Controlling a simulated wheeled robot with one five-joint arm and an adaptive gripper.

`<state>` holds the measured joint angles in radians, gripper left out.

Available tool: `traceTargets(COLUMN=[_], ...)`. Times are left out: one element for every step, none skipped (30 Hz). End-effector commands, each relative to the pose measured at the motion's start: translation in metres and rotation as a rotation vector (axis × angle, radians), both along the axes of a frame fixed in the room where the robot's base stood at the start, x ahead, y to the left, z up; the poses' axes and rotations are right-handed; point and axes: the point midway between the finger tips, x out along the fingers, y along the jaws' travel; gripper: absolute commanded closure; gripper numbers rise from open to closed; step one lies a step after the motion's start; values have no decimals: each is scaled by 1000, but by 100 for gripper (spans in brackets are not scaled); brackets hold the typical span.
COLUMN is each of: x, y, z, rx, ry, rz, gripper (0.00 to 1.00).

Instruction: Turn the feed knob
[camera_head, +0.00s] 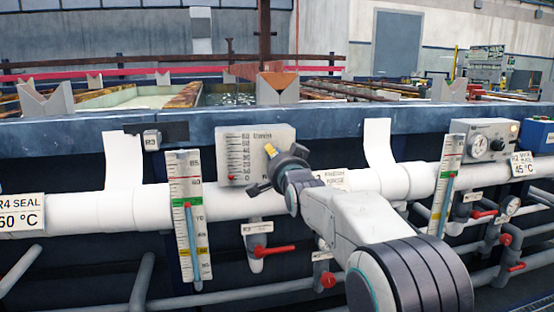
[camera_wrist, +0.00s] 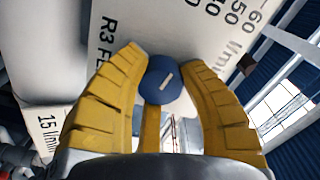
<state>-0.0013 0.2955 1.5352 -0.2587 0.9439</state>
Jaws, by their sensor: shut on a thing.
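The feed knob (camera_wrist: 160,80) is a round blue knob with a short pale mark on its face. In the wrist view it sits between the tips of my gripper's two yellow fingers (camera_wrist: 158,84), which close on it from both sides. In the head view my gripper (camera_head: 269,166) reaches the lower right of the grey flowmeter panel (camera_head: 255,140), which has a scale with a red column on its left side. My gripper and wrist hide the knob there. The wrist view shows part of the same panel (camera_wrist: 205,30) with numbers and lettering behind the knob.
A thick white pipe (camera_head: 130,208) runs behind my arm. Tall level gauges (camera_head: 187,215) and (camera_head: 447,185) stand on either side. Red-handled valves (camera_head: 272,250) hang below. Another box with a dial (camera_head: 488,138) is at the right. A blue beam (camera_head: 80,135) runs above.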

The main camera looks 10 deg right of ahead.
Motion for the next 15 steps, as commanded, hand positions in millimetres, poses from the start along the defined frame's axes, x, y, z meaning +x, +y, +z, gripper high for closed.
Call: traceTargets(x=[0, 0, 0, 0, 0, 0, 0, 0, 0, 0, 0, 0, 0, 0, 0], y=[0, 0, 0, 0, 0, 0, 0, 0, 0, 0, 0, 0, 0, 0, 0], z=[4, 4, 4, 4, 4, 4, 4, 4, 4, 4, 3, 3, 3, 3, 2], rx=[1, 1, 0, 0, 0, 0, 0, -1, -1, -1, -1, -1, -1, -1, -1], ry=[-9, -9, -9, -9, -9, -9, -9, -9, -9, -9, -8, -7, -6, -6, -5], rz=[0, 0, 0, 0, 0, 0, 0, 0, 0, 0, -1, 0, 0, 0, 0], gripper=[95, 95, 95, 95, 95, 95, 95, 95, 60, 57, 55, 51, 48, 46, 42])
